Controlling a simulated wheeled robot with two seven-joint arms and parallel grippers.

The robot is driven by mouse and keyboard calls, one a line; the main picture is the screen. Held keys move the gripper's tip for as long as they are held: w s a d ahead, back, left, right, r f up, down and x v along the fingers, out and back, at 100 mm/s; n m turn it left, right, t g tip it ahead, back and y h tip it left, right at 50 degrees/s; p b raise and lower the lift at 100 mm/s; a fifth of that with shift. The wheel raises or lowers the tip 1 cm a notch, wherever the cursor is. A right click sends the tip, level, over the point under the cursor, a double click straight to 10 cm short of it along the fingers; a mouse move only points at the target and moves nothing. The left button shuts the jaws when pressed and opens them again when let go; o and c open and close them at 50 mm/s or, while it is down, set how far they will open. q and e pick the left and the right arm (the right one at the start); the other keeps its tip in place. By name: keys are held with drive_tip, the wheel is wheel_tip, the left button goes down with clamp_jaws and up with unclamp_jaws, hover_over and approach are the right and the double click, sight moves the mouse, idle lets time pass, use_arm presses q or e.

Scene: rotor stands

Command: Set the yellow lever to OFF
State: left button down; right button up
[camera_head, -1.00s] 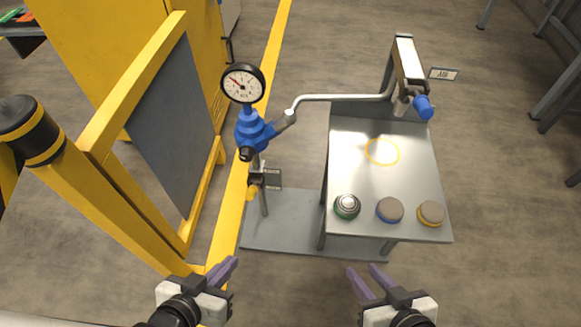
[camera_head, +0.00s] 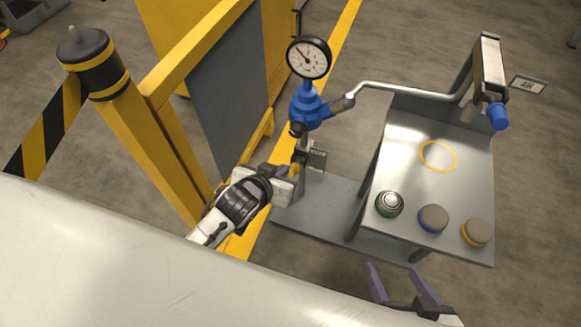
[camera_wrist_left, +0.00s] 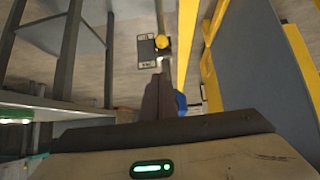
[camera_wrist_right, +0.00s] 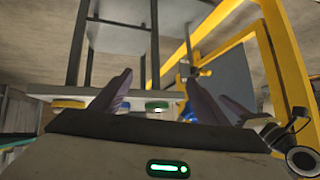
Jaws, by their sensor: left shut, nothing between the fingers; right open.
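The yellow lever (camera_head: 295,168) is on the thin post below the blue valve body (camera_head: 308,107), mostly hidden by my left gripper in the head view. Its round yellow end (camera_wrist_left: 162,41) shows clearly in the left wrist view, beside a small label plate (camera_wrist_left: 146,50). The label text is too small to read. My left gripper (camera_head: 284,171) is shut and empty, its fingertips close to the lever; in the left wrist view they point just below the yellow end. Contact cannot be told. My right gripper (camera_head: 394,266) is open and empty, in front of the metal stand.
A dial gauge (camera_head: 309,58) tops the blue valve body, joined by a bent pipe (camera_head: 410,91) to the stand. The tabletop (camera_head: 465,185) bears green, blue and yellow-ringed buttons.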

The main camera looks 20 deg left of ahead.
sight(291, 173)
use_arm(q)
drive_tip(key=shift+w+a+r, duration=0.1)
drive_tip(key=shift+w+r, duration=0.05)
drive_tip(key=shift+w, duration=0.35)
drive_tip(key=shift+w+a+r, duration=0.1)
drive_tip(key=shift+w+r, duration=0.05)
drive_tip(key=shift+w, duration=0.3)
use_arm(e)
drive_tip(key=shift+r, duration=0.2)
